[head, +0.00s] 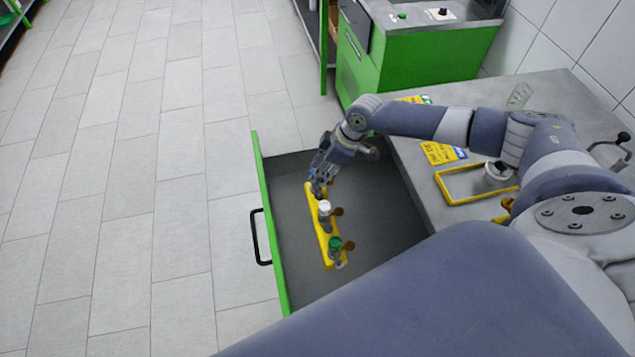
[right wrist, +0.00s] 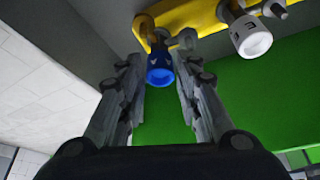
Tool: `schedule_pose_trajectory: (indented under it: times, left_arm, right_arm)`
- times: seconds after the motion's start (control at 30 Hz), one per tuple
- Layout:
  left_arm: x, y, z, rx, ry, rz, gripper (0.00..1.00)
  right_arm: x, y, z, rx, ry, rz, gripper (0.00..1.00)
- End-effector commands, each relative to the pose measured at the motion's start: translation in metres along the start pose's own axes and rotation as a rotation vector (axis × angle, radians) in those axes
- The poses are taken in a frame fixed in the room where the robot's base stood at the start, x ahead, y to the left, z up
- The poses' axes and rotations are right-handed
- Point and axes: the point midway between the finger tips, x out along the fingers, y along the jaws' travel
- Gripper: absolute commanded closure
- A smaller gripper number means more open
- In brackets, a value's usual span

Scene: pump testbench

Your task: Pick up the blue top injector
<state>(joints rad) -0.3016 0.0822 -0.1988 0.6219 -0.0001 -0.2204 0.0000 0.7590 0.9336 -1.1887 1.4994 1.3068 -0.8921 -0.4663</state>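The blue top injector (right wrist: 160,70) stands in the yellow holder (head: 322,240), inside the open drawer. In the right wrist view its blue cap lies between the two fingertips, with a narrow gap seen on each side. My right gripper (head: 318,178) is open around it at the far end of the holder; it also shows in the right wrist view (right wrist: 160,80). In the head view the gripper hides most of the blue injector. A white top injector (head: 325,210) and a green top injector (head: 335,245) stand in the same holder. My left gripper is out of view.
The drawer (head: 290,270) has a green front with a black handle (head: 259,238). A green cabinet (head: 420,60) stands behind. The left floor is clear.

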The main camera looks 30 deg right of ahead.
Motion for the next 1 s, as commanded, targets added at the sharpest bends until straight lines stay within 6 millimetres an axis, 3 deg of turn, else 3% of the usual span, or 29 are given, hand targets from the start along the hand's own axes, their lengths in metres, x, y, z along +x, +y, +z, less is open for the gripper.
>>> schedule_pose_trajectory:
  times: [0.2,0.47,0.6,1.0]
  left_arm:
    - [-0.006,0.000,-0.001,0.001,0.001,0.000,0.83]
    - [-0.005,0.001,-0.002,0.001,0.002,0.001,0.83]
    - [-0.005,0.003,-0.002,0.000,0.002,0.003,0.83]
    - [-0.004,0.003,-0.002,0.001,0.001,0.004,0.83]
  right_arm:
    - [0.024,0.001,-0.001,0.001,0.000,0.001,0.69]
    - [0.027,0.001,0.000,0.000,0.000,0.001,0.69]
    - [0.027,0.001,0.000,0.000,0.000,0.001,0.98]
    - [0.018,0.002,-0.004,-0.001,0.003,0.003,1.00]
